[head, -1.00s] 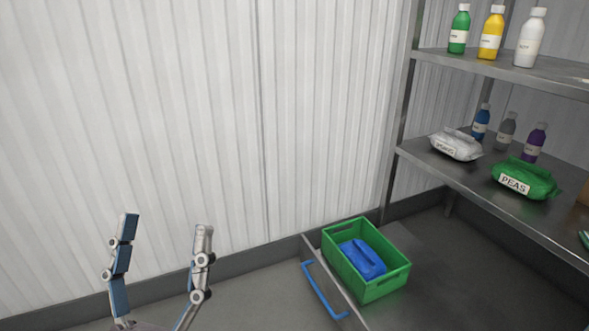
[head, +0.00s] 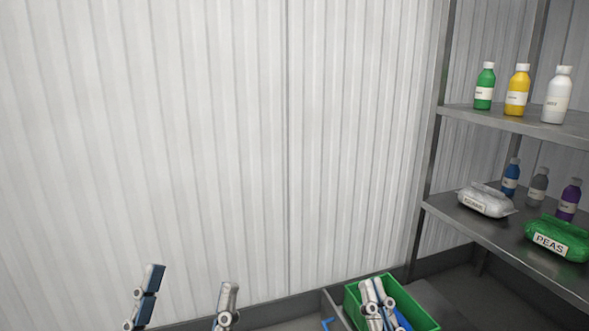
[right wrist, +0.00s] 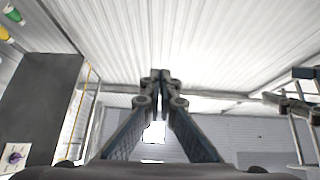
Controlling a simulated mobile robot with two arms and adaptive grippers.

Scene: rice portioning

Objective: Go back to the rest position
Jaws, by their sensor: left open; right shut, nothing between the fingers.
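My left gripper (head: 190,290) is at the bottom left of the head view, pointing up. Its two fingers are wide apart with nothing between them. My right gripper (head: 372,286) is at the bottom of the head view, in front of the green crate as seen from the head. In the right wrist view its fingertips (right wrist: 160,75) meet, shut and empty. Whether it touches the crate cannot be told.
The green crate (head: 352,302) stands at the bottom, partly hidden by my right gripper. On the right a metal shelf (head: 470,115) holds several bottles, a white bag (head: 486,203) and a green PEAS bag (head: 560,238). A corrugated wall (head: 200,130) stands behind.

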